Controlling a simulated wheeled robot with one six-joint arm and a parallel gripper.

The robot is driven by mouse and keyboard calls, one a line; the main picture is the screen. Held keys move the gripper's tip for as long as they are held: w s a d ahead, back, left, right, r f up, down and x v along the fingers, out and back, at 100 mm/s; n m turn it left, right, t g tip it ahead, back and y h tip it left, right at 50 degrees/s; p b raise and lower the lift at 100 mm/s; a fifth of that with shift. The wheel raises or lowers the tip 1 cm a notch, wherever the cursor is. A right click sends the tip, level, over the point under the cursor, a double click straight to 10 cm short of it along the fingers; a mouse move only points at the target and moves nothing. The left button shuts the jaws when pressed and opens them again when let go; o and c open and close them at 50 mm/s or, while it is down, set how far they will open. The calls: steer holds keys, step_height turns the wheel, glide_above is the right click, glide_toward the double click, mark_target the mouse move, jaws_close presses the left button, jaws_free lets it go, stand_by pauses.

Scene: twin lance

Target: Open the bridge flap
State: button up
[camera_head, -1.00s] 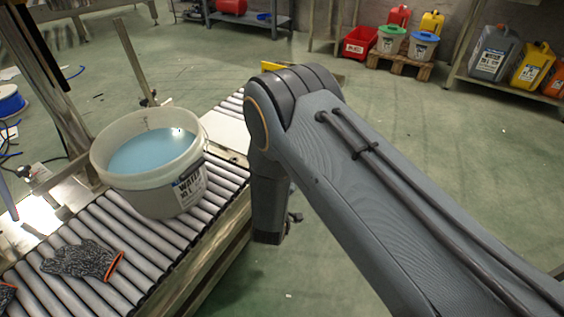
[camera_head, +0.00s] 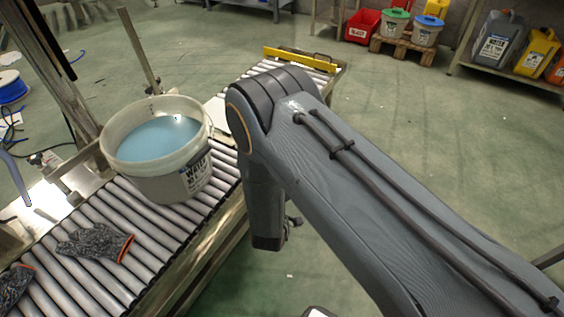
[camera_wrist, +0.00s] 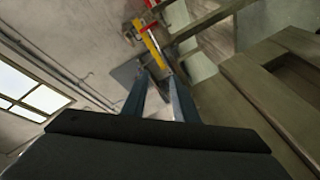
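A pale flat plate (camera_head: 218,115), which looks like the bridge flap, lies in the roller conveyor beyond the white bucket. It is level with the rollers and partly hidden by the bucket and my arm. My gripper shows in the wrist view (camera_wrist: 157,76) as two dark fingers with a gap between them; nothing is held. In the head view my forearm hides most of the gripper, which hangs to the right of the conveyor's side rail, apart from the plate. The wrist view does not clearly show the plate.
The bucket (camera_head: 185,180) of blue liquid stands on the conveyor rollers. A speckled glove (camera_head: 92,243) lies nearer. A yellow bar (camera_head: 300,59) crosses the conveyor's far end. Floor to the right is clear up to the shelf of jugs (camera_head: 495,48).

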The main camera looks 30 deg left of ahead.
steer(key=shift+s+d, duration=0.15)
steer(key=shift+s, duration=0.15)
steer(key=shift+p, duration=0.3)
